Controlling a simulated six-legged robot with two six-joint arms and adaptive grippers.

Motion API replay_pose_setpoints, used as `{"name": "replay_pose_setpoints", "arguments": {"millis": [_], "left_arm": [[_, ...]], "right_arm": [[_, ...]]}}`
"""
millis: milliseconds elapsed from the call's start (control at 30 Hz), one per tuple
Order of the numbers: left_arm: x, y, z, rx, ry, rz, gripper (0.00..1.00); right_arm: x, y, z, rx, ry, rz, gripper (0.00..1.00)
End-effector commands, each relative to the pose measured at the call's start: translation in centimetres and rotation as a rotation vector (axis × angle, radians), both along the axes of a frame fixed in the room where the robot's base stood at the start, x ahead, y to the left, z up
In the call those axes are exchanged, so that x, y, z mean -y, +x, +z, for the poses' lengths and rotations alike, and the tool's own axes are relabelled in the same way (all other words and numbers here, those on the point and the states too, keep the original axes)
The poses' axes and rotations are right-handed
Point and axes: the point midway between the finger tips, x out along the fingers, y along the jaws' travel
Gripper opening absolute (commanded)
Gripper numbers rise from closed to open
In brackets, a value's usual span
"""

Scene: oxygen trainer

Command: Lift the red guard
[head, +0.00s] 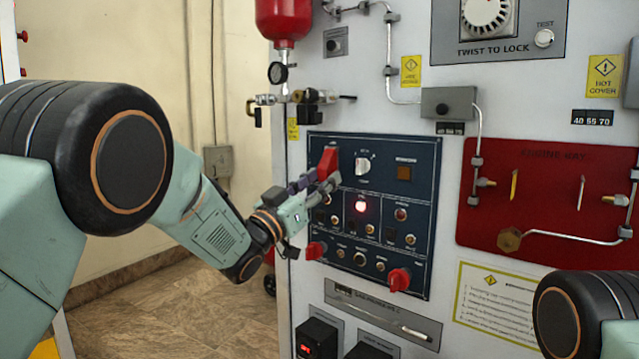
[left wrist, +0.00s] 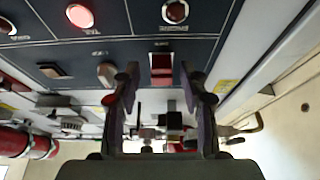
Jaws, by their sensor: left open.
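The red guard (head: 327,161) sits at the upper left of a dark blue control panel (head: 431,190). In the left wrist view the red guard (left wrist: 161,66) shows in a pale frame between the fingertips. My left gripper (head: 318,183) is open, at the panel just below the guard in the head view. In the left wrist view its two fingers (left wrist: 161,78) stand either side of the guard, with gaps on both sides. I cannot tell how far the tips are from the panel face. My right gripper is out of view.
Two more red parts, at the lower left (head: 316,250) and lower right (head: 399,280), stick out of the panel. A lit red lamp (head: 361,206) and small switches lie between. A red cylinder (head: 284,20) with a gauge hangs above left. A red plate (head: 530,165) is to the right.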

Motion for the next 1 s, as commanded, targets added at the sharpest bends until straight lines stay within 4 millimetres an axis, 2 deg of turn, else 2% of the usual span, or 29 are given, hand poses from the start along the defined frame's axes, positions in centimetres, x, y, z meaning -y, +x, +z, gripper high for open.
{"name": "replay_pose_setpoints", "arguments": {"millis": [300,800,1000], "left_arm": [[0.15,0.24,0.11,-0.001,-0.001,0.000,0.43],[0.13,0.23,0.10,-0.001,-0.001,0.000,0.01],[0.14,0.23,0.08,-0.001,0.000,0.000,0.00]], "right_arm": [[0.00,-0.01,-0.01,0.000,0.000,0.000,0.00],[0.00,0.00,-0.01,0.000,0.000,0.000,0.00],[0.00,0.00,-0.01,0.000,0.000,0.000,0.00]]}}
